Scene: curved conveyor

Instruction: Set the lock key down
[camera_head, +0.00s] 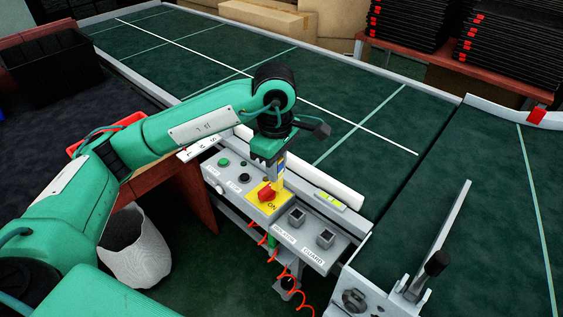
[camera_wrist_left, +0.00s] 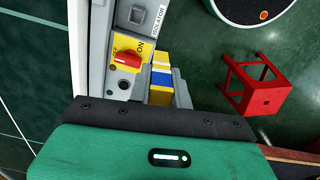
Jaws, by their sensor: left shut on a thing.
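My left gripper (camera_head: 277,160) is shut on a small yellow, blue and white piece (camera_head: 281,172), which I take to be the lock key. It is over the control panel (camera_head: 318,254), just behind the red rotary switch (camera_head: 266,193) on its yellow ON plate. In the left wrist view the striped key (camera_wrist_left: 161,84) shows beyond the dark gripper edge, beside the red switch (camera_wrist_left: 127,58). I cannot tell whether the key touches the panel. My right gripper is not in view.
The green conveyor belt (camera_head: 350,110) runs behind the panel. Green and black buttons and square sockets (camera_head: 297,216) sit on the panel, with a coiled red cable (camera_head: 285,262) in front. A white bin (camera_head: 137,255) stands at left. A red stool (camera_wrist_left: 262,88) stands on the floor.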

